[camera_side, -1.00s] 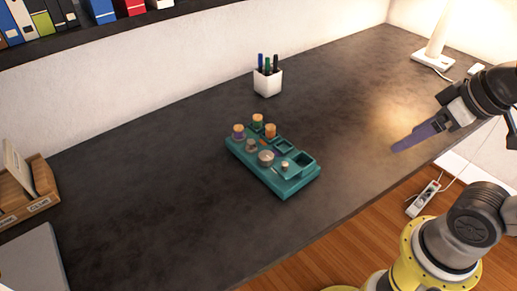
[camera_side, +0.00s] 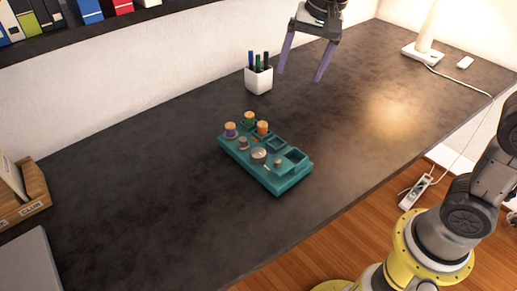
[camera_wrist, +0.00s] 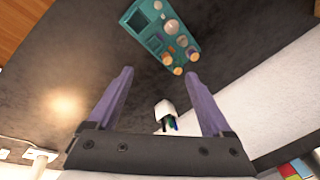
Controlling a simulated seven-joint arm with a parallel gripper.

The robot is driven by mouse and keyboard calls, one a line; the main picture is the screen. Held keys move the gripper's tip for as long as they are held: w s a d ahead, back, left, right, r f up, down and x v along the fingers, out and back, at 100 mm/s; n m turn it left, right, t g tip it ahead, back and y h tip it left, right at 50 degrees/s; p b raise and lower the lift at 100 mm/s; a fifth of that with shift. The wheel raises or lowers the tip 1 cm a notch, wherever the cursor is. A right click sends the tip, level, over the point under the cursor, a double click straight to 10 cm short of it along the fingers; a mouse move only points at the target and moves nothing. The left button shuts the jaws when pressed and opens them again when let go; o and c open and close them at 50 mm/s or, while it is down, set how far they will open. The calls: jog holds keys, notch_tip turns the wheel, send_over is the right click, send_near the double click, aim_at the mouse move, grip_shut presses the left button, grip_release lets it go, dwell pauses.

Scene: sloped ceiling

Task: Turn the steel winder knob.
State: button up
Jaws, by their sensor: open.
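The teal tray (camera_side: 245,164) sits on the dark desk and holds several small round pieces. A round silvery knob (camera_side: 258,155), which looks like the steel winder knob, is near its middle; it also shows in the wrist view (camera_wrist: 171,27). My gripper (camera_side: 300,77) is open and empty, with its purple fingers pointing down. It is raised above the back of the desk, up and right of the tray in the side view, clear of it. In the wrist view the tray lies beyond my fingertips (camera_wrist: 159,73).
A white pen cup (camera_side: 258,80) with pens stands behind the tray, left of my gripper in the side view. A lamp (camera_side: 425,45) with a cable is at the back right. A wooden box (camera_side: 22,198) is at the left. The desk around the tray is clear.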

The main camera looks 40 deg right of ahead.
jog(key=w+a+f+g, duration=0.2)
jog(key=w+a+f, duration=0.2)
jog(key=w+f, duration=0.35)
send_over(259, 152)
notch_tip(259, 152, down, 6)
jog(key=shift+n+g, duration=0.3)
jog(key=shift+g, duration=0.1)
notch_tip(259, 152, down, 13)
jog(key=shift+w+r, duration=0.1)
jog(key=shift+c, duration=0.3)
grip_shut()
